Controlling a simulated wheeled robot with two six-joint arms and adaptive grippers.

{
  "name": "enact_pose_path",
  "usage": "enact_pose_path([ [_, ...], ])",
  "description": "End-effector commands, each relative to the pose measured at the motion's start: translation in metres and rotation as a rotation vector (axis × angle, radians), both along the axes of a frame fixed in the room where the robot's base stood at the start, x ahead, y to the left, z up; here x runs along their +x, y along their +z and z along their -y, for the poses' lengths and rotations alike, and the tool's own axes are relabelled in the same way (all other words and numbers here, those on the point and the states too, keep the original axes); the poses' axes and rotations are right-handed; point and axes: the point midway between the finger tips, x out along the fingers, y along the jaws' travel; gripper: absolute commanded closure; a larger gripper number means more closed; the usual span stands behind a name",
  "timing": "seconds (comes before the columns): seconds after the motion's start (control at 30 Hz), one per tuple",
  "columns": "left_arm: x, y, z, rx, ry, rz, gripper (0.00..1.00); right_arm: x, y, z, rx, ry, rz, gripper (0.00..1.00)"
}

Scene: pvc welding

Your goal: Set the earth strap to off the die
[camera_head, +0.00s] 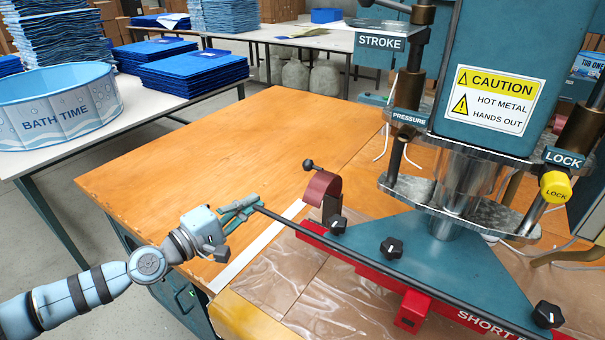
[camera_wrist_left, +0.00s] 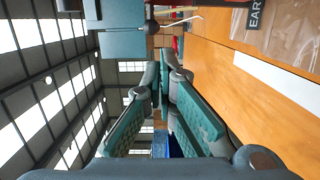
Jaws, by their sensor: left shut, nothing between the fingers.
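No part in the head view can be read as the earth strap for certain. A dark red curved piece (camera_head: 322,187) with a black ball-ended lever (camera_head: 309,163) stands on a black block at the left end of the press. A dark label starting "EAR" (camera_wrist_left: 255,14) shows at the top right of the left wrist view, cut off by the edge. My left gripper (camera_head: 257,201) is shut and empty, left of the red piece, beside the ball end of a long black bar. Its fingertips also show in the left wrist view (camera_wrist_left: 164,62). My right gripper is out of view.
The blue press (camera_head: 490,80) with its caution sign fills the right. A teal plate (camera_head: 430,262) and red base (camera_head: 411,310) stick out above the plastic sheet (camera_head: 335,300). The orange tabletop (camera_head: 230,140) behind my gripper is clear. A yellow lock knob (camera_head: 555,187) is far right.

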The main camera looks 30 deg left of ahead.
Motion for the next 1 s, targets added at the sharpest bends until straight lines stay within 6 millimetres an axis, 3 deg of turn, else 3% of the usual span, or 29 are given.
enact_pose_path([
  [0.17,0.013,0.012,-0.001,-0.008,0.011,-0.002,1.00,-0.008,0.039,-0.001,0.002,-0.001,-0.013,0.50],
  [0.33,0.028,0.016,0.017,-0.025,-0.015,0.007,1.00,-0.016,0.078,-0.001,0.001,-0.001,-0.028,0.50],
  [0.43,0.050,0.014,0.022,-0.020,-0.012,0.007,1.00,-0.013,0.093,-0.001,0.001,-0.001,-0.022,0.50],
  [0.8,0.119,0.004,0.043,-0.013,-0.012,0.004,1.00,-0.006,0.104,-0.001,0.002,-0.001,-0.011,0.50],
  [1.0,0.133,0.002,0.047,-0.009,-0.012,0.002,1.00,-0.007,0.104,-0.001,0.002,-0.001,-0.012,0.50],
])
